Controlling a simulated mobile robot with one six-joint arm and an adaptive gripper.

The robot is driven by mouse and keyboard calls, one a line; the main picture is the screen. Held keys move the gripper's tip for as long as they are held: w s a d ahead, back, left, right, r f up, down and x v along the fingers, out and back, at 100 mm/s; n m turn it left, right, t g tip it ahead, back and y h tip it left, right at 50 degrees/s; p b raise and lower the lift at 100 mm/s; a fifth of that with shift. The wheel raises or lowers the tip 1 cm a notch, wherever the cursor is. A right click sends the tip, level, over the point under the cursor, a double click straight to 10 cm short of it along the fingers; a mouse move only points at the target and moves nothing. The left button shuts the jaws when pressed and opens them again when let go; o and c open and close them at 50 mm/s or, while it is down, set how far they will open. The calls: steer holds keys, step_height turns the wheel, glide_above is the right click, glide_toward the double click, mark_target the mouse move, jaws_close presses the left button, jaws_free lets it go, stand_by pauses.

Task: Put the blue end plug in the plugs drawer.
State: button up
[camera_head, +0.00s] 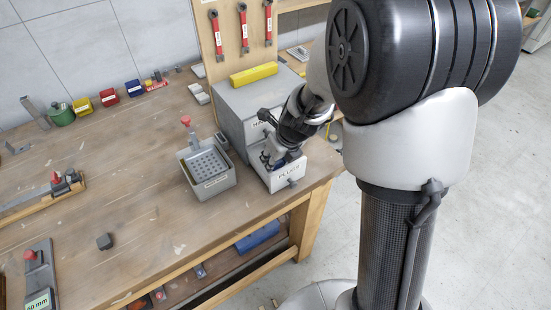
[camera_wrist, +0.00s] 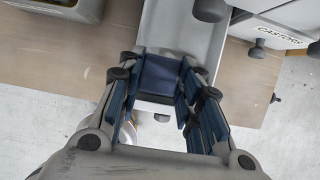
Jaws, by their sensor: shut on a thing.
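The plugs drawer (camera_head: 284,178), labelled PLUGS, is pulled out at the bottom of the grey cabinet. In the wrist view its pale inside (camera_wrist: 182,28) lies under my gripper. My gripper (camera_head: 275,158) points down at the open drawer, and its fingers (camera_wrist: 158,82) are shut on the blue end plug (camera_wrist: 158,74). The plug appears over or within the drawer near its front; I cannot tell whether it touches the floor of the drawer. In the head view the plug is hard to tell apart from the fingers.
The grey cabinet (camera_head: 240,108) stands behind the drawer with a yellow block (camera_head: 253,75) on top. A drawer labelled CASTORS (camera_wrist: 275,30) shows in the wrist view. A grey perforated tray (camera_head: 207,178) stands left of the drawer. The bench's right edge is close by.

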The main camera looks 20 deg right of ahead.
steer(key=o, duration=0.9)
steer(key=shift+c, duration=0.2)
steer(key=v, duration=1.2)
